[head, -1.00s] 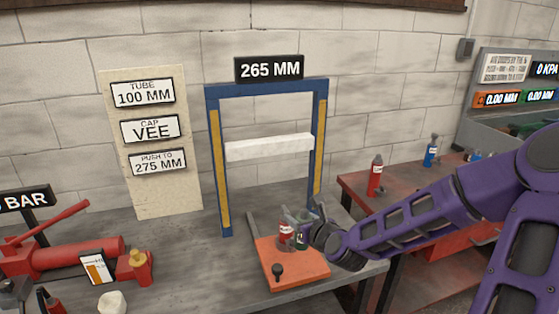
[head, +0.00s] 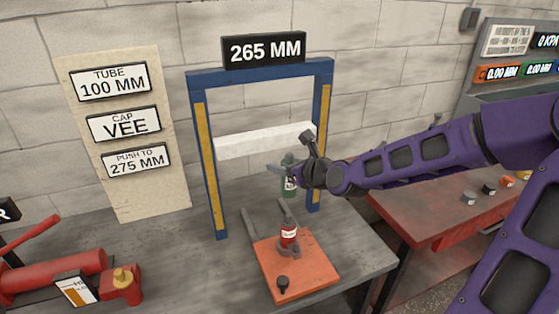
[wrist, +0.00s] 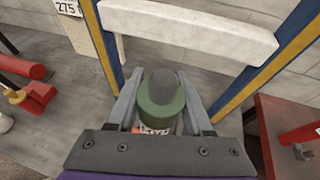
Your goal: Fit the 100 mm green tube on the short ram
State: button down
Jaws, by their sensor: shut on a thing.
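The green tube (head: 289,187), with a pale label, is held upright in my gripper (head: 288,172). In the wrist view, the green tube (wrist: 160,106) sits between the two grey fingers of my gripper (wrist: 160,98). A dark grey rounded piece shows at its top. The short ram (head: 289,234) is red with a white label and stands upright on the orange plate (head: 310,272). The tube is above the ram in the head picture, apart from it. Whether it is exactly in line with the ram in depth, I cannot tell. The ram is not clear in the wrist view.
A blue frame (head: 207,150) with a white crossbar (head: 265,140) stands behind the ram, under a 265 MM sign (head: 264,50). A red jack (head: 65,275) lies at left. A red-topped bench (head: 430,205) with several small parts is at right.

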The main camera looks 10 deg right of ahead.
aim_at(283, 195)
jog(key=shift+s, duration=0.15)
jog(key=shift+f+b, duration=1.55)
jog(key=shift+f, duration=1.3)
jog(key=shift+p, duration=1.2)
jog(key=shift+f+b, duration=1.05)
jog(key=shift+f, duration=0.95)
jog(key=shift+c, duration=1.1)
grip_release()
jog(key=shift+d+r, duration=0.1)
